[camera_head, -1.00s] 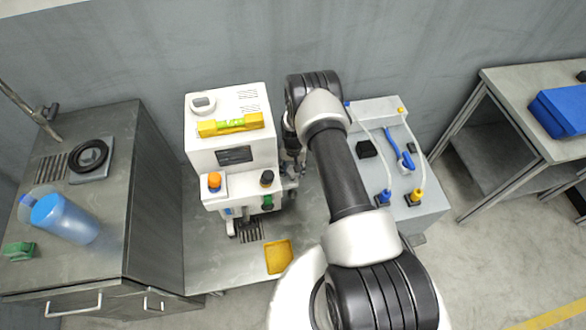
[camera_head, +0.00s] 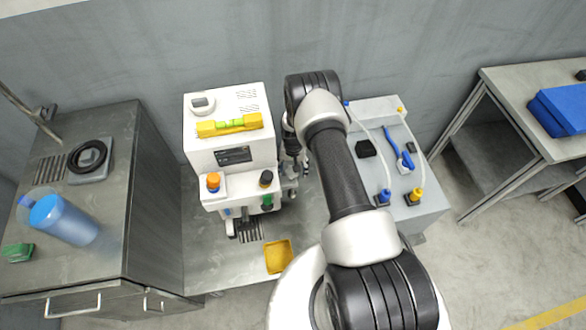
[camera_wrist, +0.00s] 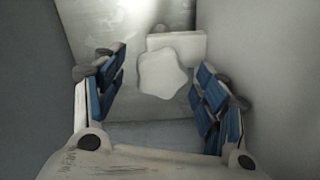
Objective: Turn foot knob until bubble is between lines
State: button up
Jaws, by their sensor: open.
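A white machine (camera_head: 232,157) stands on the metal bench, with a yellow spirit level (camera_head: 229,125) lying on its top. The level's green vial (camera_head: 230,124) is too small to tell where the bubble sits against the lines. A pale, star-shaped foot knob (camera_wrist: 163,75) shows in the wrist view. My gripper (camera_wrist: 161,68) is open, with its blue-padded fingers to the left and right of the knob, apparently not touching it. In the head view my gripper (camera_head: 291,168) is low at the machine's right side, partly hidden by my arm.
A yellow tray (camera_head: 278,257) lies on the bench in front of the machine. A grey unit with tubes (camera_head: 420,215) stands right of my arm. A left cabinet holds a blue jug (camera_head: 65,220) and a black ring (camera_head: 88,157). Walls close in on both sides in the wrist view.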

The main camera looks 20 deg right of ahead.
notch_tip(320, 180, up, 12)
dwell(0.6)
jog(key=shift+d, duration=0.1)
